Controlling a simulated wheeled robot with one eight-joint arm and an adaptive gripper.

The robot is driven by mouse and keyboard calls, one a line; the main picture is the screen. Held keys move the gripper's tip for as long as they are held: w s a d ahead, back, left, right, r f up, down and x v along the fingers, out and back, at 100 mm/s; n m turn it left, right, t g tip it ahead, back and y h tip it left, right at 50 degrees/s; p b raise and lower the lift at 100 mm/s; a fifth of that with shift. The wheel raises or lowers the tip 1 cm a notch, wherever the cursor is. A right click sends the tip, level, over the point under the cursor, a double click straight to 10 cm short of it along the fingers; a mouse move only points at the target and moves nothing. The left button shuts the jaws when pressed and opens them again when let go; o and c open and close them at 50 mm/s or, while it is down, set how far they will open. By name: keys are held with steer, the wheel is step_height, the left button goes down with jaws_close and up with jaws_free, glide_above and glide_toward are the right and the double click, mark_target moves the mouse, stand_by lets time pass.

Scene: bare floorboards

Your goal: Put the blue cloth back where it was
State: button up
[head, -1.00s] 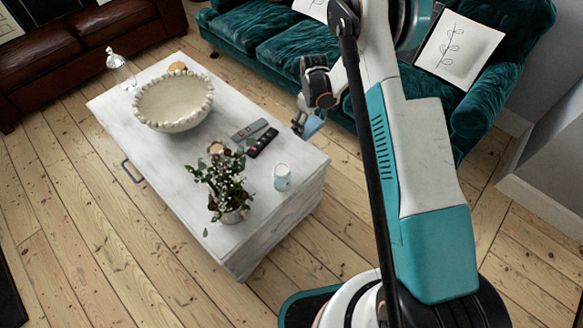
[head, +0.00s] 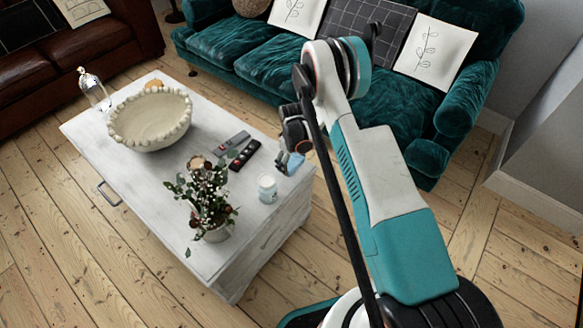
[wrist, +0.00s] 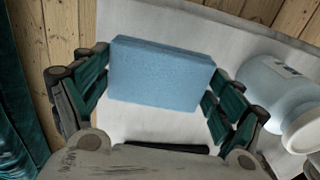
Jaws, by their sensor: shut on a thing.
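A light-blue block-shaped piece (wrist: 160,76), the only blue thing in my gripper, fits the blue cloth, though it looks like a thick sponge. My gripper (wrist: 158,82) is shut on it, with a dark green finger at each side. In the head view the blue piece (head: 294,163) shows under my gripper (head: 288,158), at the right end of the white coffee table (head: 120,215). I cannot tell whether it touches the tabletop.
A white jar (head: 267,188) stands close by; it is at the right in the wrist view (wrist: 275,88). Two remotes (head: 240,150), a potted plant (head: 212,205), a beaded bowl (head: 150,120) and a glass bottle (head: 93,90) share the table. A teal sofa (head: 270,65) stands behind.

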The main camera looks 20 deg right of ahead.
mark_target(292, 166)
steer(key=shift+f+b, duration=0.5)
steer(key=shift+f, duration=1.25)
steer(key=shift+f, duration=0.1)
steer(key=o, duration=0.8)
steer(key=shift+c, duration=0.2)
